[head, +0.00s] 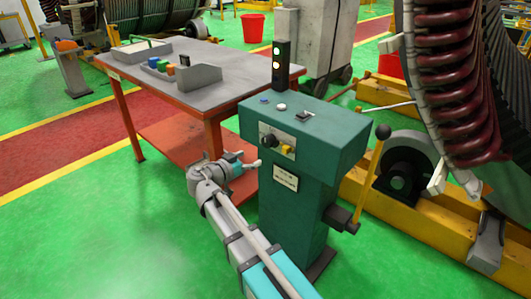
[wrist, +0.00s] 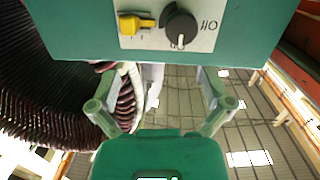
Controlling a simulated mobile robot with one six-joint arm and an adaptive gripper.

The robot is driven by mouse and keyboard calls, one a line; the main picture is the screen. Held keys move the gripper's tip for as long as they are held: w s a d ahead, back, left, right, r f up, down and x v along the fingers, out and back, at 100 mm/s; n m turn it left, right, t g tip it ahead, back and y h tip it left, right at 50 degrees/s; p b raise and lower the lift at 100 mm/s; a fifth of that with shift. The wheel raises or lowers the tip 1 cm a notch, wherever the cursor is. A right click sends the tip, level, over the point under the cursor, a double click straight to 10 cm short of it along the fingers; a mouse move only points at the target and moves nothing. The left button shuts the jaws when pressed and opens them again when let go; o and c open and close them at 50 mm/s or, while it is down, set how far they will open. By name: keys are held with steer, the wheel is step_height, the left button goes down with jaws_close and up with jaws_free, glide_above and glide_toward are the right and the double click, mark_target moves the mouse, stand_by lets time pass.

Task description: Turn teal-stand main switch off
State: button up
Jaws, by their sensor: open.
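The teal stand (head: 305,215) is upright right of centre in the head view. Its front plate carries a black rotary switch (head: 268,140) and a yellow part (head: 288,150). In the wrist view, the black switch (wrist: 180,26) and the yellow part (wrist: 136,22) are at the top edge. The switch's white mark points toward the picture's bottom, and an I/O marking sits beside it. My gripper (head: 256,165) is in front of the stand, just below the plate. In the wrist view my gripper (wrist: 165,82) has its fingers spread and empty, apart from the switch.
An orange-legged table (head: 205,55) with blocks is behind, left. Green floor is open at left.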

mark_target(265, 142)
steer(key=a, duration=0.1)
steer(key=a+t+b, duration=0.1)
steer(key=a, duration=0.1)
steer(key=shift+s+a+f, duration=0.1)
steer(key=shift+s+a, duration=0.05)
steer(key=shift+a, duration=0.1)
steer(key=shift+d, duration=0.1)
steer(key=shift+x, duration=6.85)
